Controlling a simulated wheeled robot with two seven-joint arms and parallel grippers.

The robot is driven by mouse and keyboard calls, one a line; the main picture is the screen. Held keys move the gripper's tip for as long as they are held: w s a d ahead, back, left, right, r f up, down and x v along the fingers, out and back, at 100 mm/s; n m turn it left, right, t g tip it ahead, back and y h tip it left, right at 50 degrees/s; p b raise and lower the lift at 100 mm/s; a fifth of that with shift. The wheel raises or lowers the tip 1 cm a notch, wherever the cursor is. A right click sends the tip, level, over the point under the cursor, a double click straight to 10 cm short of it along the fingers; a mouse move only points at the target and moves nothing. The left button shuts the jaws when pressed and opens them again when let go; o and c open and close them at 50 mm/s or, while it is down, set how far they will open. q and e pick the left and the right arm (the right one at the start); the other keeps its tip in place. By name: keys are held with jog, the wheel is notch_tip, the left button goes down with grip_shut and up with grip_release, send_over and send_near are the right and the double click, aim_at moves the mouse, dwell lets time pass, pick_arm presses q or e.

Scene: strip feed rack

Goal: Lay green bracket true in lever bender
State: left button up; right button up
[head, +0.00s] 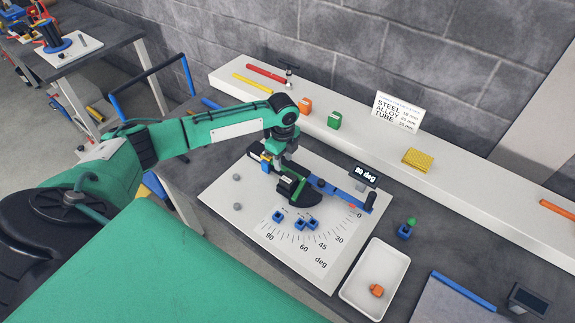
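The lever bender is a white plate (220,199) with a printed degree scale, a black rounded block (300,196) and a blue lever (343,194) pointing right towards the 0 mark. My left gripper (283,178) is low over the bender, at the block's upper left. Its fingertips are small and partly hidden, so I cannot tell whether they are open or shut. A thin green edge (298,188) shows beside the block and gripper; it may be the green bracket, but most of it is hidden. My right gripper is not in view.
A small display (365,174) reads 80 deg. Several blue pegs (300,224) stand near the scale. A white tray (350,294) holds an orange piece (376,290). The white ledge (462,192) behind carries a green block (334,120), an orange block (305,105) and a sign (397,111).

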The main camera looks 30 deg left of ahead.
pick_arm(q)
notch_tip(320, 180, up, 12)
jog(key=b, duration=0.2)
jog(key=shift+f, duration=0.25)
